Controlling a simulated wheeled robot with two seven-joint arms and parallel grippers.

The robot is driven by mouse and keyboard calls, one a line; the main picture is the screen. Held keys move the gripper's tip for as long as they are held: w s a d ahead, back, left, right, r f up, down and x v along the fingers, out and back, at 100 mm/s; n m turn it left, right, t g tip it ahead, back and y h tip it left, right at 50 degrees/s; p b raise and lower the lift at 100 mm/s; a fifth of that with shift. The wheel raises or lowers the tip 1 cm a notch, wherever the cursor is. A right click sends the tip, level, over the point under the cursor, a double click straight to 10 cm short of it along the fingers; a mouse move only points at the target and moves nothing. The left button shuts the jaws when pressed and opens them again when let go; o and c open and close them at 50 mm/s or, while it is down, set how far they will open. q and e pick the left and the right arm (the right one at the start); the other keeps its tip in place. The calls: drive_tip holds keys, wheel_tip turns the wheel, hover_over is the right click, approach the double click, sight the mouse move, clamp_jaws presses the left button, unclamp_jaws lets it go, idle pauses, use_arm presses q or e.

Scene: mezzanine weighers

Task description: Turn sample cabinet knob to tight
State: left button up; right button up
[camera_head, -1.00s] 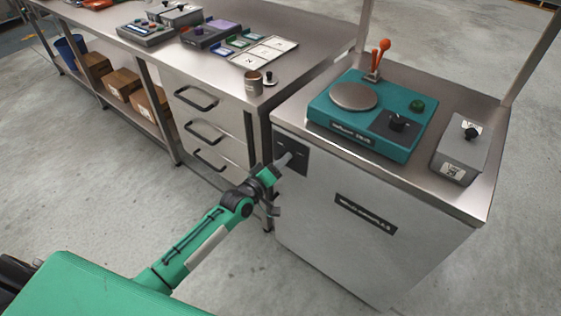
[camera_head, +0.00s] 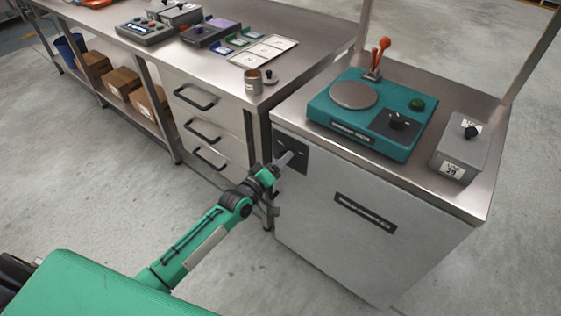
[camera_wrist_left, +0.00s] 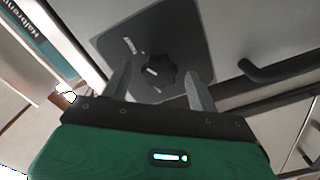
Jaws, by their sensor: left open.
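The sample cabinet (camera_head: 350,255) is a grey steel box with a dark square plate (camera_head: 293,150) at the upper left of its front. In the left wrist view the plate (camera_wrist_left: 185,40) carries a black lobed knob (camera_wrist_left: 168,75) with a short white mark, and small white lettering too small to read surely. My left gripper (camera_head: 285,160) is at the plate and hides the knob in the head view. In the left wrist view my left gripper (camera_wrist_left: 158,72) is open, its two grey fingers on either side of the knob; I cannot tell whether they touch it. My right gripper is not in view.
Left of the cabinet is a drawer unit with black handles (camera_head: 210,160). The floor in front is clear.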

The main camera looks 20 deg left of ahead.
use_arm(q)
drive_tip(key=v, duration=1.3)
drive_tip(key=shift+s, duration=0.2)
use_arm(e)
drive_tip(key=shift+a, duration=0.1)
